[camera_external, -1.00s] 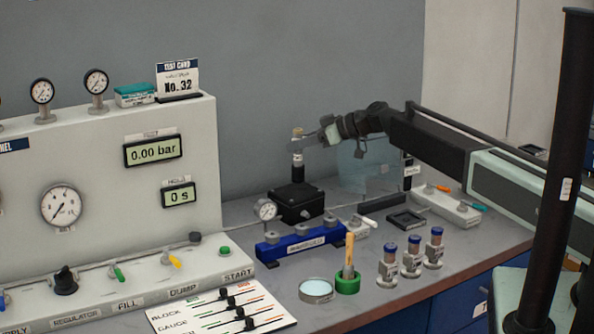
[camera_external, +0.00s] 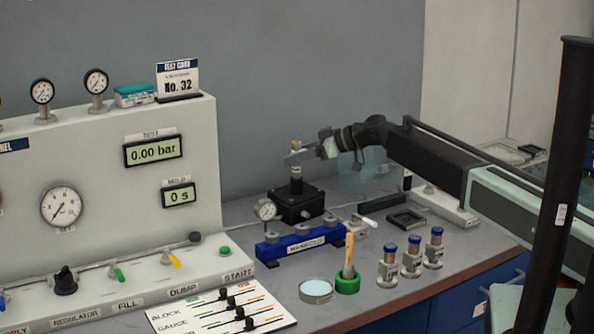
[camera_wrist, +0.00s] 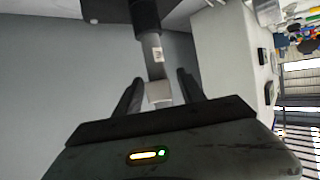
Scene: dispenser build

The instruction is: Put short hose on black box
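The short hose (camera_external: 296,186) is upright, with a black lower part, a pale labelled metal section and a metal top end. My gripper (camera_external: 300,156) reaches in from the right, shut around its upper metal part. In the wrist view the hose's metal section (camera_wrist: 155,55) runs between the fingers of my gripper (camera_wrist: 160,85). The black box (camera_external: 283,206) sits on the bench behind the blue manifold. The hose's lower end is over the box's top; I cannot tell whether it touches or is just above.
The blue manifold (camera_external: 297,244) with a small gauge (camera_external: 266,210) stands in front of the box. The large test panel (camera_external: 95,150) is at left. Blue-capped fittings (camera_external: 411,257), a green ring holder (camera_external: 347,284) and a black tray (camera_external: 405,219) stand to the right.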

